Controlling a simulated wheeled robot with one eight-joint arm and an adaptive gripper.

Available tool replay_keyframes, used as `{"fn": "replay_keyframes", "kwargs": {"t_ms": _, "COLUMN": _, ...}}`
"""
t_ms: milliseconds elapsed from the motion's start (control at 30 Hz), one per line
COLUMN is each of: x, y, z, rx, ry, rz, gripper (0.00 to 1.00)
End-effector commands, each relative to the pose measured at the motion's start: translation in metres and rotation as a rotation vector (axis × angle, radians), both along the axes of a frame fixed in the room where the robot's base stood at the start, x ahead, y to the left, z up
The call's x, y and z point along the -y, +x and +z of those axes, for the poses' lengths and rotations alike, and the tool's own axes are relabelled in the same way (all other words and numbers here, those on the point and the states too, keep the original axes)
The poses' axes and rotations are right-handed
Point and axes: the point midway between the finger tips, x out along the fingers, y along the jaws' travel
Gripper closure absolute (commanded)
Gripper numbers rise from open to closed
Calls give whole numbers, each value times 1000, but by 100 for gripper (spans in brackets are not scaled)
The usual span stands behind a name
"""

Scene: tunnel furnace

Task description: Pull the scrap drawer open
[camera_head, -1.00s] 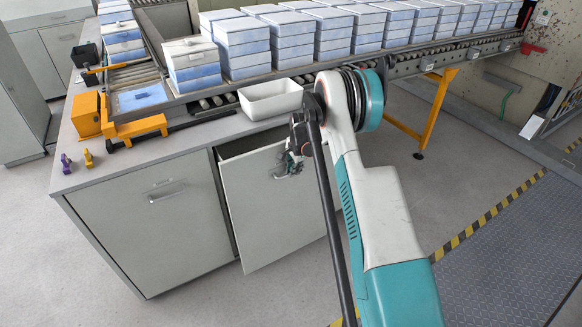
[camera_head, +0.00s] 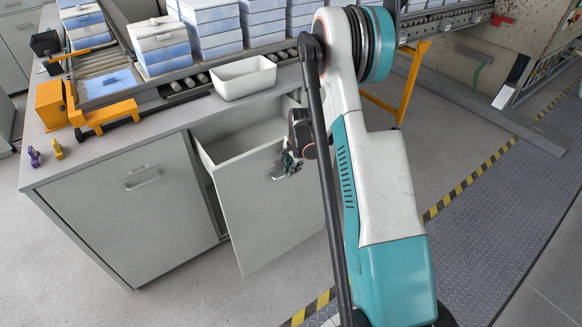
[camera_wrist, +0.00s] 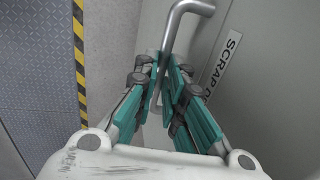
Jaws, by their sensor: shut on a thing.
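The scrap drawer (camera_head: 258,205) is the right-hand grey front under the workbench. It stands out from the cabinet, and its inside shows behind the top of the front. In the wrist view its front (camera_wrist: 265,110) carries a label (camera_wrist: 222,68) that reads "SCRAP", partly hidden by my gripper. A bent metal bar handle (camera_wrist: 180,22) sits on that front. My gripper (camera_wrist: 164,62) is shut on the handle, with its teal fingers on either side of the bar. In the head view my gripper (camera_head: 290,163) is at the upper right of the drawer front, partly behind my arm.
A second closed grey front (camera_head: 130,215) with its own handle is left of the drawer. A white bin (camera_head: 245,80) stands on the worktop. Stacked blue-and-white boxes (camera_head: 162,45) line the conveyor behind. Grey floor (camera_head: 190,300) is free in front; a striped line (camera_head: 470,182) runs at right.

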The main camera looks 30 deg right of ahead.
Motion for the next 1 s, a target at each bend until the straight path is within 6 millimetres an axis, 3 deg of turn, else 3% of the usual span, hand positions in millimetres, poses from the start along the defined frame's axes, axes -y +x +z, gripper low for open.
{"fn": "replay_keyframes", "kwargs": {"t_ms": 67, "x": 0, "y": 0, "z": 0, "rx": 0, "ry": 0, "rz": 0, "gripper": 100}}
{"fn": "replay_keyframes", "kwargs": {"t_ms": 100, "x": 0, "y": 0, "z": 0, "rx": 0, "ry": 0, "rz": 0, "gripper": 87}}
{"fn": "replay_keyframes", "kwargs": {"t_ms": 200, "x": 0, "y": 0, "z": 0, "rx": 0, "ry": 0, "rz": 0, "gripper": 69}}
{"fn": "replay_keyframes", "kwargs": {"t_ms": 667, "x": 0, "y": -1, "z": 9, "rx": 0, "ry": 0, "rz": 0, "gripper": 69}}
{"fn": "replay_keyframes", "kwargs": {"t_ms": 1000, "x": 1, "y": -13, "z": 67, "rx": 0, "ry": 0, "rz": -1, "gripper": 69}}
